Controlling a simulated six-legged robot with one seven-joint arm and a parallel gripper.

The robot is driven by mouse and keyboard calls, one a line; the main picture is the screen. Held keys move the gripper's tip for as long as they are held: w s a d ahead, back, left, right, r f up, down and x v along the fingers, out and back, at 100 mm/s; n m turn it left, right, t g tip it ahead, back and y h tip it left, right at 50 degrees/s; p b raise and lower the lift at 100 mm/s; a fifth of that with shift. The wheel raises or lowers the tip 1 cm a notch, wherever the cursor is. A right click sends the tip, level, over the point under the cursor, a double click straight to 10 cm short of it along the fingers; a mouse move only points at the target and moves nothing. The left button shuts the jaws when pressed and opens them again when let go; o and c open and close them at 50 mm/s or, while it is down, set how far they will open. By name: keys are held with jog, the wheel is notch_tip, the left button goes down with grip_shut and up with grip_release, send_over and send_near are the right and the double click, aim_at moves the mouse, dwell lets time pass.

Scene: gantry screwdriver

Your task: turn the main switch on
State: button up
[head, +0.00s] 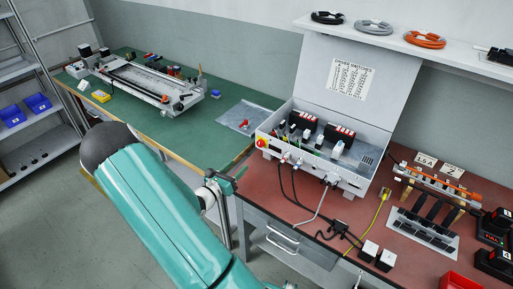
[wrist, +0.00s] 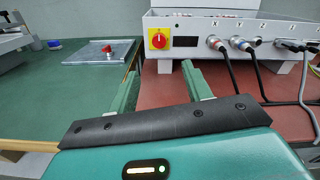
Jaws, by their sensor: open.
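The main switch (wrist: 159,39) is a red rotary knob on a yellow square plate, at the left end of the white control box's front (wrist: 210,20). In the head view the switch (head: 261,143) is at the box's lower left corner. In the head view my gripper (head: 228,176) is left of and below the switch.
Black and grey cables (head: 297,185) plug into the box front right of the switch. A red bench (head: 270,199) carries the box; a green bench (head: 214,140) at left holds a metal plate with a red knob (wrist: 107,50) and a gantry (head: 150,80).

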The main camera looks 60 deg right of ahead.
aim_at(259, 145)
jog(key=d, duration=0.4)
jog(key=s+d, duration=0.1)
jog(key=d, duration=0.4)
jog(key=s+d, duration=0.1)
jog(key=d, duration=0.3)
jog(key=shift+d, duration=0.25)
jog(key=c, duration=1)
